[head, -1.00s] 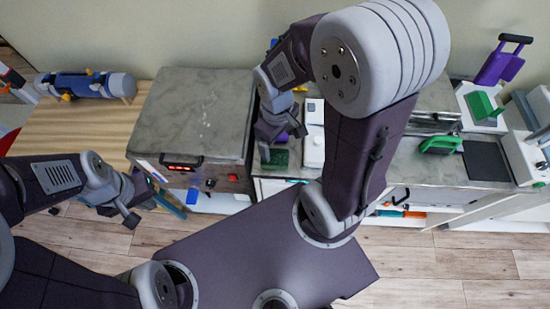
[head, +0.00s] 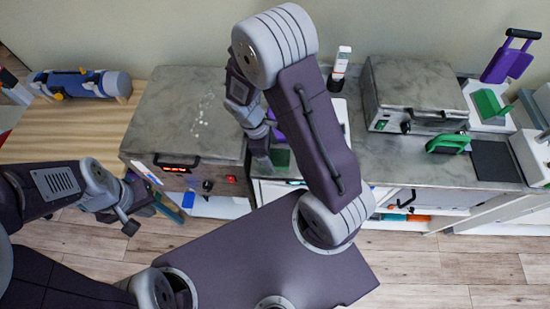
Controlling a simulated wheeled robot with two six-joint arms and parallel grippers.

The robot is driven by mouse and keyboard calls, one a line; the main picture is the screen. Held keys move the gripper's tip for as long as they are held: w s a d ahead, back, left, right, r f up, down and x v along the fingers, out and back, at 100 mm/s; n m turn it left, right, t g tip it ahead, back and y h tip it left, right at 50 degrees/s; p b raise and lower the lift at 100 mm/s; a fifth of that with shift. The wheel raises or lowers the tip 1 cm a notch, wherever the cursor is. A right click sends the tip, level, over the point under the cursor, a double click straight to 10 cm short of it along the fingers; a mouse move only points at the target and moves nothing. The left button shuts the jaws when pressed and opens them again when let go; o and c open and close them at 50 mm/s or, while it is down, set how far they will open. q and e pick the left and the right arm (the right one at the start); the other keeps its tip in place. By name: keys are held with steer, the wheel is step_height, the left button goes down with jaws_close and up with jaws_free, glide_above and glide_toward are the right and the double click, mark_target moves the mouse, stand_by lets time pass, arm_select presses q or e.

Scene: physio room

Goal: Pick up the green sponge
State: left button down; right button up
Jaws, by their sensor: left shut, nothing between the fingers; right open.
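The green sponge (head: 281,158) appears as a small dark green patch on the counter, just right of my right gripper. My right forearm hides part of the area beside it. My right gripper (head: 262,160) is open and points down at the counter beside the green patch; its fingertips are small here, and I cannot tell whether they touch it. My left gripper (head: 127,218) is shut and empty, low in front of the wooden table, away from the sponge.
A grey-topped unit with a red display (head: 190,115) stands left of my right gripper. A blue roller (head: 80,84) rests on the wooden table.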

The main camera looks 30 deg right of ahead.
steer(key=x, duration=0.3)
steer(key=shift+d+r, duration=0.1)
steer(key=c, duration=1.6)
steer(key=shift+o, duration=0.2)
steer(key=shift+r, duration=0.2)
steer(key=shift+r, duration=0.3)
steer(key=r, duration=0.3)
steer(key=shift+s+d+r, duration=0.15)
steer(key=shift+s+r, duration=0.15)
steer(key=shift+r, duration=0.1)
steer(key=s+d+r+b, duration=0.1)
steer(key=s+d+r, duration=0.4)
steer(key=s, duration=0.4)
steer(key=shift+s+r+b, duration=0.3)
steer(key=shift+r+b, duration=0.05)
steer(key=shift+r, duration=0.35)
